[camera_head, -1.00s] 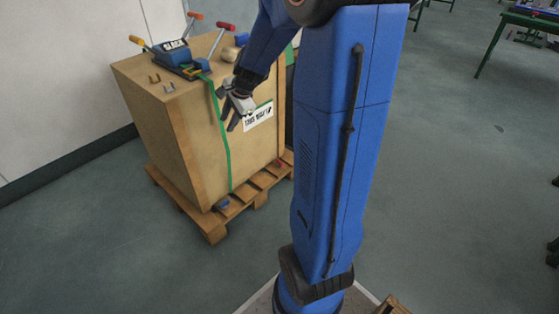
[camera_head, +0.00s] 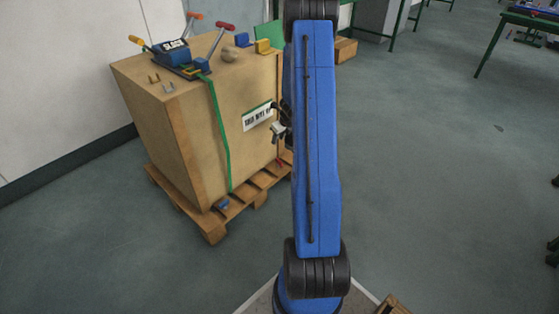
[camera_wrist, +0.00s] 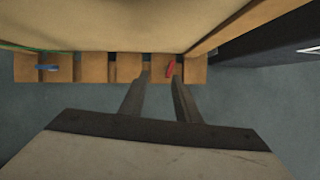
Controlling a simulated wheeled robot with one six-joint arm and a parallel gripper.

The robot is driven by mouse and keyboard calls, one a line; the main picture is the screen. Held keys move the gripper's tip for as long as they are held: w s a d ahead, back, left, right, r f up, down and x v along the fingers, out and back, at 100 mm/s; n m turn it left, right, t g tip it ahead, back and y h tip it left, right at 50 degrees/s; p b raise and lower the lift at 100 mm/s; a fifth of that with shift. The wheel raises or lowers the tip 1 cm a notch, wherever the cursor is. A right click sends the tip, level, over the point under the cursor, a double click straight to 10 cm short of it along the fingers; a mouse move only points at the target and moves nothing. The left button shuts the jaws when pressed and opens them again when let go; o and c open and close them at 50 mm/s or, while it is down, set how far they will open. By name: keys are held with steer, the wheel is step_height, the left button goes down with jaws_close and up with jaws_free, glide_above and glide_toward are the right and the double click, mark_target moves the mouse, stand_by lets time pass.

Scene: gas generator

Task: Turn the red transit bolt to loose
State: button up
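The red transit bolt (camera_head: 279,162) is a small red piece low on the pallet (camera_head: 212,230), at the right part of the crate's front edge. In the wrist view the red bolt (camera_wrist: 171,68) shows between and just beyond my two fingertips, against a pallet board. My gripper (camera_wrist: 160,79) is open, with a clear gap between its fingers and nothing in it. In the head view my gripper (camera_head: 279,132) is beside the crate's label, above the bolt and apart from it. My arm hides part of the gripper and the crate's right side.
The tall wooden crate (camera_head: 190,130) stands on the pallet, with a green strap (camera_head: 222,130) down its front. A blue piece (camera_head: 221,204) sits on the pallet's left part. Levers and blue and yellow blocks stand on the crate top.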

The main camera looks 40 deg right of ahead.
mark_target(279, 161)
steer(key=w+d+f, duration=0.1)
steer(key=f, duration=0.6)
steer(key=w+d+f+m, duration=0.1)
steer(key=w+d+f, duration=0.1)
steer(key=f, duration=0.5)
steer(key=w+d+f+m, duration=0.1)
steer(key=d+f, duration=0.1)
steer(key=f, duration=0.5)
steer(key=shift+w+d+g, duration=0.1)
steer(key=shift+w+g, duration=0.2)
steer(key=shift+w, duration=0.1)
jaws_close()
